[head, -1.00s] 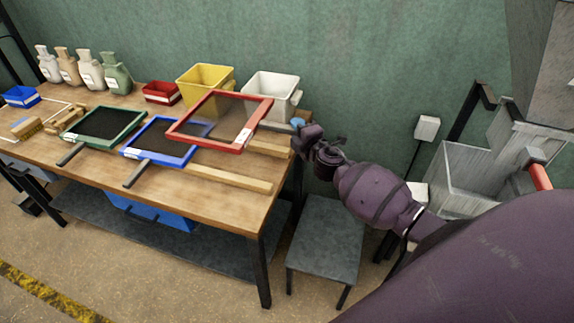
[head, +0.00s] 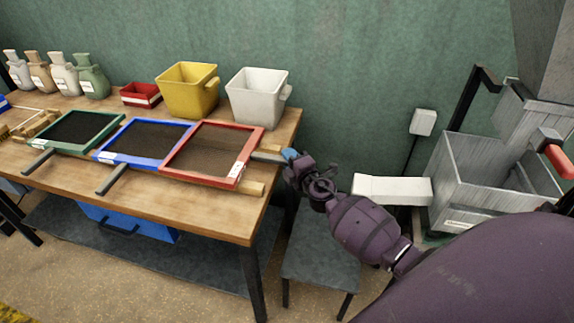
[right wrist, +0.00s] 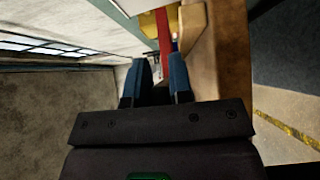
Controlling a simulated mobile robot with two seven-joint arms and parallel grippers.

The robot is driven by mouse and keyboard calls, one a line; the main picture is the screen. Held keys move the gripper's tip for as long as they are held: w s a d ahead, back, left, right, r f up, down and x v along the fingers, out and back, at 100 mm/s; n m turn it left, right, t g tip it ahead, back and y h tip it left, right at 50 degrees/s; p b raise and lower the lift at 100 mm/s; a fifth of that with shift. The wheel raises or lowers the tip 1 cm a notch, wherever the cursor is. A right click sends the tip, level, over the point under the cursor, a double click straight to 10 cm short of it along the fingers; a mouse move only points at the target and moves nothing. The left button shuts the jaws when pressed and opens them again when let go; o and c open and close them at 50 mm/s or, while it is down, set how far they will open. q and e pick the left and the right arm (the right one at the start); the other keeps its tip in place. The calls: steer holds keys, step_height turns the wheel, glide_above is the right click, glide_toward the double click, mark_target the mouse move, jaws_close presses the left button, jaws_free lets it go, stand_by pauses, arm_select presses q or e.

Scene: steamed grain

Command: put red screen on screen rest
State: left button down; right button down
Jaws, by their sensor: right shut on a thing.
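The red screen (head: 212,152), a red frame with dark mesh and a white label, is over the wooden screen rest (head: 252,188) at the table's right end. It looks nearly level; I cannot tell whether it fully touches the wood. My right gripper (head: 287,157) is shut on the screen's handle, to the right of the frame. In the right wrist view, the blue fingers (right wrist: 154,82) close around the dark handle, with part of the red frame (right wrist: 163,35) beyond. Most of the rest is hidden under the screen. My left gripper is not in view.
A blue screen (head: 146,142) and a green screen (head: 82,131) lie to the left. A white bin (head: 257,97), a yellow bin (head: 188,91) and a small red bin (head: 140,94) stand behind. A grey stool (head: 322,255) is below my right arm.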

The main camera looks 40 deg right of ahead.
steer(key=shift+f, duration=0.55)
steer(key=shift+b, duration=0.3)
steer(key=shift+f, duration=0.2)
steer(key=c, duration=1.5)
jaws_free()
steer(key=shift+f, duration=0.15)
steer(key=o, duration=0.5)
